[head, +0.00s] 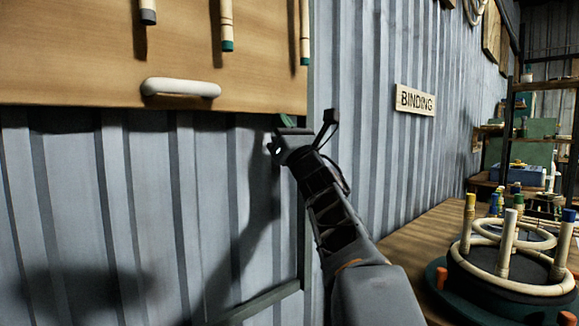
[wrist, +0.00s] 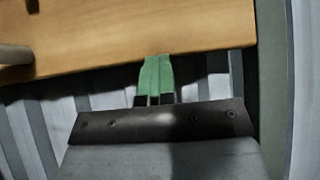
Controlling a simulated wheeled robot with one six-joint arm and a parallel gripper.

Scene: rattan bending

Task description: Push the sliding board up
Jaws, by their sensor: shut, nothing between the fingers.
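The sliding board (head: 110,60) is a tan wooden panel at the upper left of the head view, with a pale rounded handle (head: 181,88) near its lower edge. My gripper (head: 287,121) is just under the board's lower right corner. In the wrist view, my shut green fingertips (wrist: 155,75) meet the lower edge of the board (wrist: 140,35) in the picture. They look in contact with it or very close; I cannot tell which. Nothing is between the fingers. Part of the handle (wrist: 14,54) shows at the left of the wrist view.
Several rattan poles (head: 226,25) hang in front of the board. A dark frame (head: 265,300) runs beside and below it on the corrugated wall (head: 150,200). A BINDING sign (head: 415,100) is on the wall. A bench (head: 415,240) with a round jig (head: 510,265) stands at the right.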

